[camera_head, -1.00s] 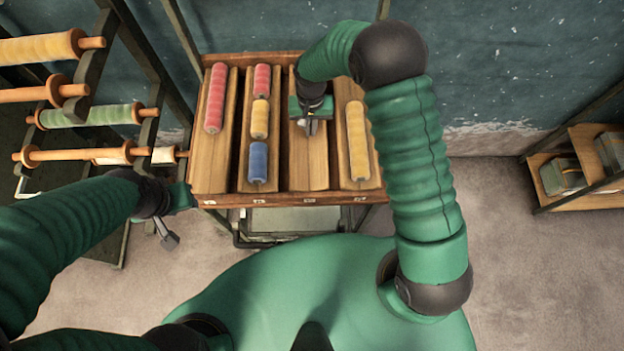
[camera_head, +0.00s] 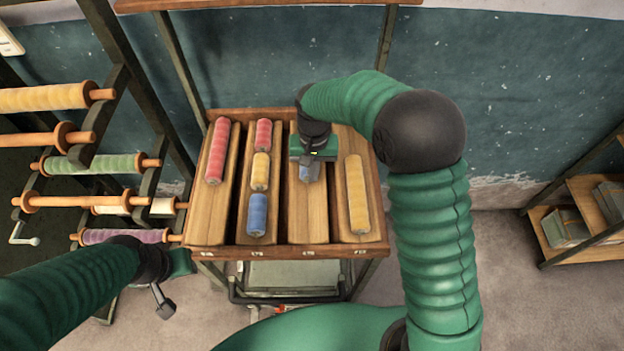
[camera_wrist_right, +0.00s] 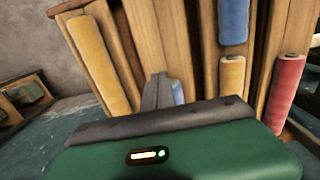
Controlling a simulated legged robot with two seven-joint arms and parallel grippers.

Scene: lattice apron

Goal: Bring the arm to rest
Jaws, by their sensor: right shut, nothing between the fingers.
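My right gripper (camera_head: 308,168) is shut and empty above the third lane of the wooden rack (camera_head: 318,252). A blue spool (camera_head: 313,173) lies in that lane, partly hidden by the gripper. In the right wrist view the shut fingers (camera_wrist_right: 160,92) show in front of a sliver of this blue spool (camera_wrist_right: 178,92). I cannot tell the exact gap between them. My left gripper (camera_head: 163,302) hangs at the lower left, apart from the rack. Whether its fingers are open is unclear.
Beside the gripper's lane are a yellow spool (camera_head: 357,194), a red spool (camera_head: 217,150), and a column of red, yellow and blue (camera_head: 257,215) spools. A spool stand (camera_head: 88,162) is on the left. A shelf (camera_head: 575,215) stands at right.

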